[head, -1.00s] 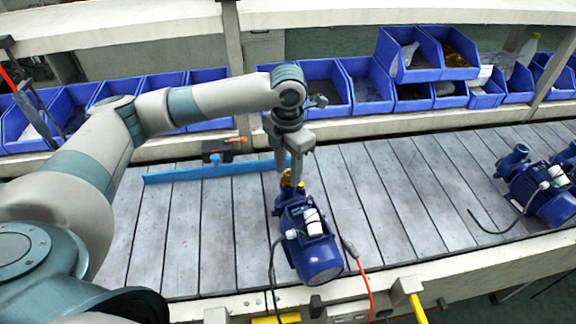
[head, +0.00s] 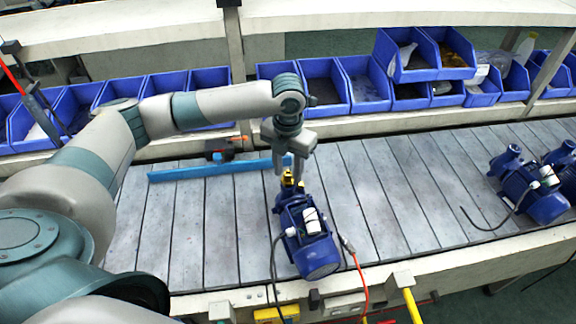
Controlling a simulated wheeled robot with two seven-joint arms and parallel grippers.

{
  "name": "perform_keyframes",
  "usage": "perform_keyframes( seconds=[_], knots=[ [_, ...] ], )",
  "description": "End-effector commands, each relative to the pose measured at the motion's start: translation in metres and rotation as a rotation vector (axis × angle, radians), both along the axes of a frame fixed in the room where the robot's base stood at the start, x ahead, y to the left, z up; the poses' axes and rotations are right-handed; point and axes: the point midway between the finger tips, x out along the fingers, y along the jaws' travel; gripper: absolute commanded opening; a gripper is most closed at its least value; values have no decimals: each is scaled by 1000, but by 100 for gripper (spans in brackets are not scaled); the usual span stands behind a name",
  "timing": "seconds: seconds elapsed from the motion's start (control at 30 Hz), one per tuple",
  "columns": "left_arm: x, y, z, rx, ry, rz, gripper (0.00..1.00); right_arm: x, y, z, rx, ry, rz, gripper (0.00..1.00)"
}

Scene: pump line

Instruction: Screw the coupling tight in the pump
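A blue pump (head: 306,238) with a white box on its side stands on the slatted conveyor (head: 370,200) near the middle of the head view. A brass coupling (head: 288,179) shows at the pump's far end. My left gripper (head: 287,172) points down over that end, with its fingers on either side of the coupling. The fingers hide part of the coupling, and I cannot tell whether they press on it. My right gripper is not in view.
More blue pumps (head: 530,187) stand on the conveyor at the right. Blue bins (head: 322,88) line the back. An orange cable (head: 358,275) and a dark cable run from the pump to the front edge.

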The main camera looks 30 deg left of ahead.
Motion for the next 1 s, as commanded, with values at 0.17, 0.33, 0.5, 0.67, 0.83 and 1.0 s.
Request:
perform_keyframes(
  seconds=[0.17, 0.33, 0.5, 0.67, 0.83, 1.0],
  knots=[
    [0, 0, 5, -1, 1, 124, 36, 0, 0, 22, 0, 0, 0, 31],
    [0, 0, 1, 0, 1, 180, 36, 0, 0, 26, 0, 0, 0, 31],
    [0, 0, 0, 0, 0, 183, 36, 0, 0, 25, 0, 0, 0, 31],
    [0, 0, 0, 0, 0, 182, 36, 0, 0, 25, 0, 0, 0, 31],
    [0, 0, 1, 0, 0, 181, 36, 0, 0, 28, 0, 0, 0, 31],
    [0, 0, 1, 0, 0, 181, 36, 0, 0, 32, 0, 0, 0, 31]
  ],
)
